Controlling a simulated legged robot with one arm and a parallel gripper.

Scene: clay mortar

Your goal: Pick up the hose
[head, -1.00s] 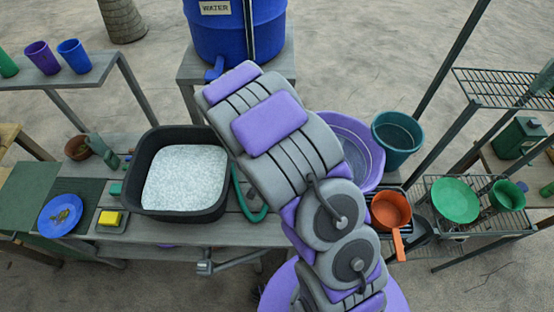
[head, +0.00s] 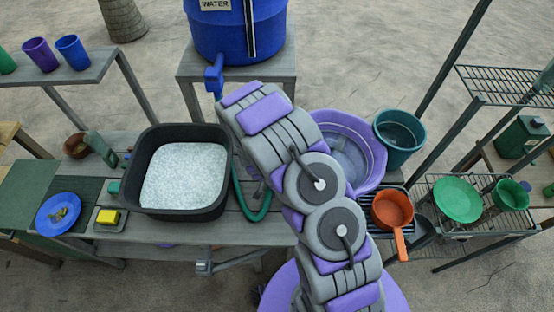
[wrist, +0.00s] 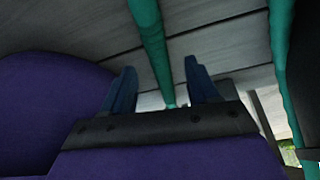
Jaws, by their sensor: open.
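The green hose (head: 240,195) shows as a loop on the wooden table, just right of the black tub, partly hidden by my arm. In the wrist view one stretch of the hose (wrist: 150,42) runs between the two dark blue fingers of my gripper (wrist: 160,84). Another green stretch stands at the right of that view. My gripper is open, with a finger on each side of the hose and gaps showing. In the head view my arm hides most of the gripper.
A black tub (head: 131,188) of pale water stands left of the hose. A purple basin (head: 377,160), a teal bucket (head: 400,140) and an orange pan (head: 391,209) are to the right. A blue water barrel (head: 238,35) with a tap stands behind.

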